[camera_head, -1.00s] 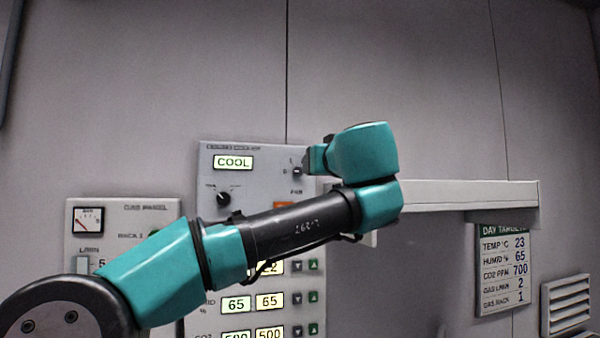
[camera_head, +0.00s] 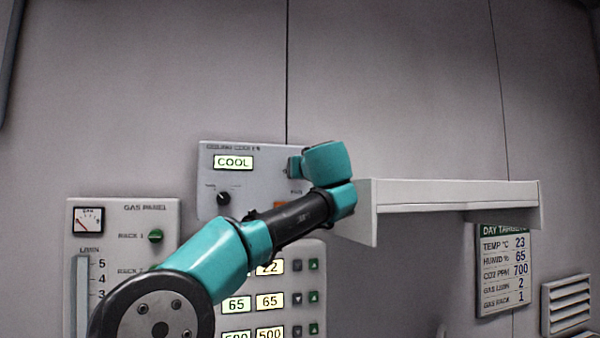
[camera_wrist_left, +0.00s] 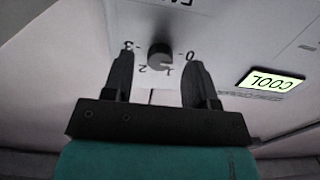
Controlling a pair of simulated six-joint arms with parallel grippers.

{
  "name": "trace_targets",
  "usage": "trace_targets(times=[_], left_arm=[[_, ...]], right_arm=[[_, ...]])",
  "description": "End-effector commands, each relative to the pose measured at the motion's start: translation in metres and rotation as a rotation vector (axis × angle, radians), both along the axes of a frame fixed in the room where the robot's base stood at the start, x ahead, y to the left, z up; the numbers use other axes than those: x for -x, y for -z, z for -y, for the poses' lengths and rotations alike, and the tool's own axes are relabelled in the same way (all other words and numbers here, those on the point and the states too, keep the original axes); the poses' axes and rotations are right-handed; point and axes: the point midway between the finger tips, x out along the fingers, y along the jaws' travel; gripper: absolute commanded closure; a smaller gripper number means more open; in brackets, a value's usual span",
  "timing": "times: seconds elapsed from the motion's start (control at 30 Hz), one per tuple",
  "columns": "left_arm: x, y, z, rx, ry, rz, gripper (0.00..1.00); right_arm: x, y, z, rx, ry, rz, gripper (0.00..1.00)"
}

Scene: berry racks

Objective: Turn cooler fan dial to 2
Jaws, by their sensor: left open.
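The cooler panel (camera_head: 262,182) is on the wall with a lit COOL display. My left gripper (camera_head: 291,166) is in front of its right side and covers the fan dial in the head view. In the left wrist view, the black fan dial (camera_wrist_left: 160,55) appears upside down, ringed by the numbers 0 to 3. Its pale mark seems to face near 1. The COOL display (camera_wrist_left: 271,81) is to its right there. My left gripper (camera_wrist_left: 157,62) is open, its fingers on either side of the dial with gaps showing. My right gripper is not in view.
Another black knob (camera_head: 223,198) sits at the panel's lower left. A gas panel (camera_head: 160,225) is left, and a setpoint panel (camera_head: 310,250) with small buttons is below. A white shelf (camera_head: 450,195) juts out to the right. A day-targets sign (camera_head: 503,270) hangs below it.

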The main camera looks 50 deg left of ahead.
Motion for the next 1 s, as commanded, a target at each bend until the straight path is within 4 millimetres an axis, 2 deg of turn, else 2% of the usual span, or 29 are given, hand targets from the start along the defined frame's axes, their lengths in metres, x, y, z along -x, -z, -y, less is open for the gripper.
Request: trace_targets(times=[0.13, 0.47, 0.9, 1.0], left_arm=[[-0.0052, 0.0005, -0.0106, 0.0, -0.001, 0.0, 0.47], [-0.0061, 0.0003, -0.0123, 0.0, 0.001, 0.0, 0.48], [-0.0059, 0.0002, -0.0121, 0.0, 0.001, 0.0, 0.91], [-0.0059, 0.0002, -0.0121, 0.0, 0.001, 0.0, 0.97]], right_arm=[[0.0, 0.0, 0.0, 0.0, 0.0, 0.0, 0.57], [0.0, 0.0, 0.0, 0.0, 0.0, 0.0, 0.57], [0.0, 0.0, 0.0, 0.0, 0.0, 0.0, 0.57], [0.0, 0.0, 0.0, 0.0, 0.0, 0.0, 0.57]])
